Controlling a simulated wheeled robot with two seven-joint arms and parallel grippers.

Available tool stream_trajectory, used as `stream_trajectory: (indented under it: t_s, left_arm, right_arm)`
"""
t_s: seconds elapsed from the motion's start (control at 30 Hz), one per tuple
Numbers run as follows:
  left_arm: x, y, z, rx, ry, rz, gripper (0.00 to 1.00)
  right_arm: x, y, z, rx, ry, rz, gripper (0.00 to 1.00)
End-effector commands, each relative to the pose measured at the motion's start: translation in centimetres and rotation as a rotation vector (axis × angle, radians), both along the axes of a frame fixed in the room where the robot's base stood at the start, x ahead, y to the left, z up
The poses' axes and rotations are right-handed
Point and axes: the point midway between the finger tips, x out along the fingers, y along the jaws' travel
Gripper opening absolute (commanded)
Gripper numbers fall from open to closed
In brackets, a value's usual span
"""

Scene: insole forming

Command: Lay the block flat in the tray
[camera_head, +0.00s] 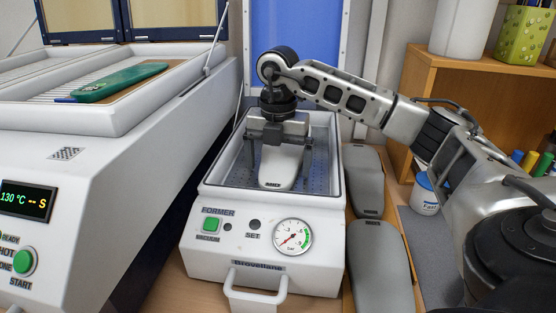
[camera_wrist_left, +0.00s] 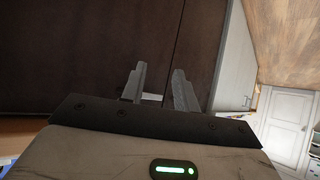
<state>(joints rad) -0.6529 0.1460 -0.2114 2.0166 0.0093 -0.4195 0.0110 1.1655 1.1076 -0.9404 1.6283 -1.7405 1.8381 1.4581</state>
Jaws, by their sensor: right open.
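A pale, rounded foot-shaped block (camera_head: 277,181) lies in the tray (camera_head: 213,178) of the white forming machine and looks flat on its perforated floor. My right gripper (camera_head: 280,172) is above the block's rear part. Its fingers are open and spread, one on each side of the block, with a gap visible. The gripper's body hides the far end of the block. My left gripper (camera_wrist_left: 158,82) shows only in the left wrist view, its two fingers apart and nothing between them.
Two grey foot-shaped pieces (camera_head: 379,262) lie to the right of the machine. A larger heating machine (camera_head: 120,160) stands at the left with a green piece (camera_head: 122,82) on it. A wooden shelf (camera_head: 470,95) and a white tub (camera_head: 425,198) are at the right.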

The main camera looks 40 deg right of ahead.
Motion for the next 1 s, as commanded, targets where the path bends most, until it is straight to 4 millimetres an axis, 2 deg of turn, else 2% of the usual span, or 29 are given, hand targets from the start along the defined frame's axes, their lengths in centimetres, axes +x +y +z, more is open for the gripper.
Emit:
stream_trajectory:
  t_s: [0.17,0.33,0.5,0.6,0.73,1.0]
  left_arm:
    - [-0.1,0.0,-0.1,0.0,0.002,0.001,0.3]
    - [-0.3,0.0,-0.4,-0.002,0.006,0.001,0.3]
    - [-0.4,0.0,1.2,-0.001,0.006,0.002,0.3]
    - [-0.5,0.1,1.5,0.002,0.009,0.004,0.3]
    - [-0.8,0.2,1.1,0.005,0.019,0.008,0.3]
    - [-0.4,0.4,1.0,0.01,0.014,0.011,0.3]
  right_arm:
    - [0.1,0.0,1.6,0.0,-0.004,0.0,0.97]
    - [0.1,0.1,5.2,0.002,-0.007,0.001,0.97]
    - [0.0,0.0,9.4,0.0,-0.005,-0.001,0.97]
    - [0.0,0.0,10.8,-0.001,-0.003,0.0,0.97]
    - [0.0,0.0,11.9,0.0,-0.002,-0.001,0.97]
    - [0.0,0.0,12.1,0.001,0.001,0.0,0.97]
